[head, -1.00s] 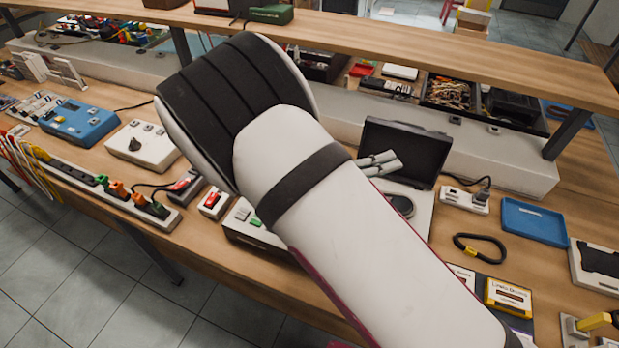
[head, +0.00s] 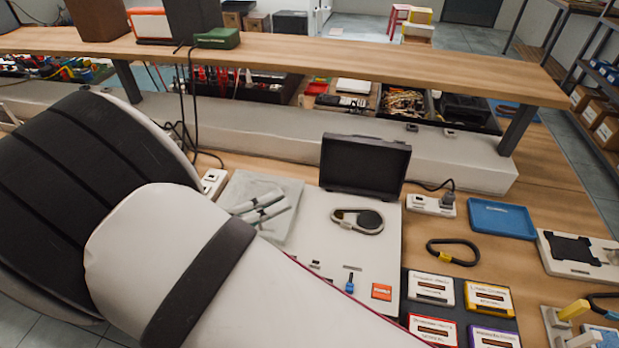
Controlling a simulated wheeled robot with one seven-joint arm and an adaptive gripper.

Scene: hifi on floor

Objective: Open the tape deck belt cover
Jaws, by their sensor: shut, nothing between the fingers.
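The tape deck (head: 320,238) is a pale flat panel on the bench. A dark rectangular cover (head: 365,168) stands raised at its back edge. In front of it, a dark belt loop (head: 345,213) with a round dark wheel (head: 369,219) lies exposed on the deck. My gripper (head: 284,203) shows as two slim grey fingers just past my forearm, shut and empty. It is to the left of the belt and apart from the raised cover. My forearm hides the gripper's base and the deck's left front part.
A grey sheet-like area (head: 285,185) lies behind the fingers. A power strip (head: 432,205), blue tray (head: 502,218), black cable loop (head: 453,252) and several cassettes (head: 431,289) are to the right. An overhead shelf (head: 300,58) crosses the back.

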